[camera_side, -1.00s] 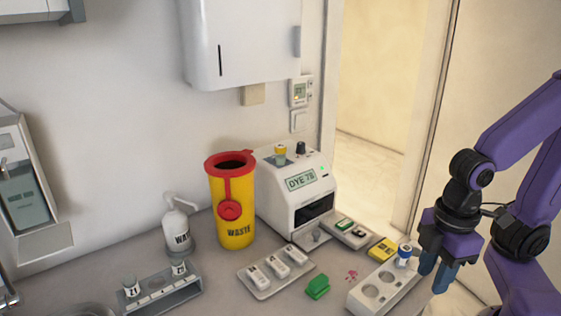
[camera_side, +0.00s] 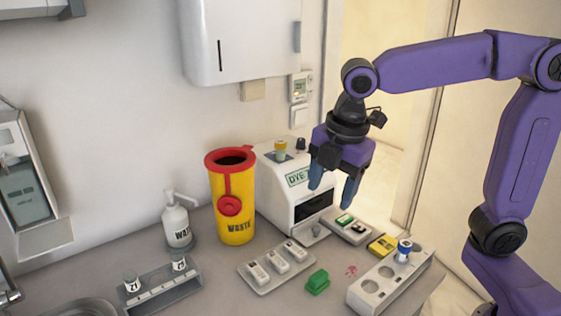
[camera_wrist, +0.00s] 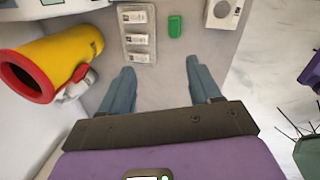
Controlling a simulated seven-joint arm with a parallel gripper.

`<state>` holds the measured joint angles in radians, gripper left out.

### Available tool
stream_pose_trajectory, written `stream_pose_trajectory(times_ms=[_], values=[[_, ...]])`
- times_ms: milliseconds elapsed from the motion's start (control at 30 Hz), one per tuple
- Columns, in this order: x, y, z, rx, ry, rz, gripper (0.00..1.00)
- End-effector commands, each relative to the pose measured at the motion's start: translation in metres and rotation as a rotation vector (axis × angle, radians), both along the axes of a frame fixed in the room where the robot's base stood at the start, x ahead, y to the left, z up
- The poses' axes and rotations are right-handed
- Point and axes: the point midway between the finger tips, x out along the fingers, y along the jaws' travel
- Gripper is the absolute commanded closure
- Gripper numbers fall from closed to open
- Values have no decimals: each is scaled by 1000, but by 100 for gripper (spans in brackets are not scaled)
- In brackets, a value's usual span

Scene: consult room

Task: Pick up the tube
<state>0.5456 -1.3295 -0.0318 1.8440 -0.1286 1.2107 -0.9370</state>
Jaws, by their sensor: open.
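A tube with a blue cap (camera_side: 403,251) stands upright in the white rack (camera_side: 362,291) at the right. Two small white-capped tubes, one at the left end (camera_side: 132,281) and one at the right end (camera_side: 179,262), stand in the grey rack at the left. My gripper (camera_side: 331,197) is open and empty, in the air in front of the dye machine, left of and above the blue-capped tube. Its open fingers (camera_wrist: 160,68) also show in the wrist view, with nothing between them.
A yellow waste bin (camera_side: 241,195) and a white bottle (camera_side: 177,225) stand left of the machine. A tray (camera_side: 256,284) with labelled pieces, a green block (camera_side: 317,281) and a yellow box (camera_side: 382,246) lie on the counter. The counter ends right of the white rack.

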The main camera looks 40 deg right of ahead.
Motion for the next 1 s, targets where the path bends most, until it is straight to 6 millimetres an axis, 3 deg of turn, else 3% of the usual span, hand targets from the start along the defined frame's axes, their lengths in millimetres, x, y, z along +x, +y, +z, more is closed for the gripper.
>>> stream_pose_trajectory(times_ms=[33, 200, 500, 633, 800, 1000], values=[[20, 4, 10, -16, -17, 49, 37], [78, 3, 44, -96, -59, 241, 37], [162, -23, 97, -271, -89, 548, 37], [184, -40, 114, -338, -80, 649, 37], [197, -54, 126, -389, -66, 728, 37], [203, -60, 120, -402, -58, 752, 37]])
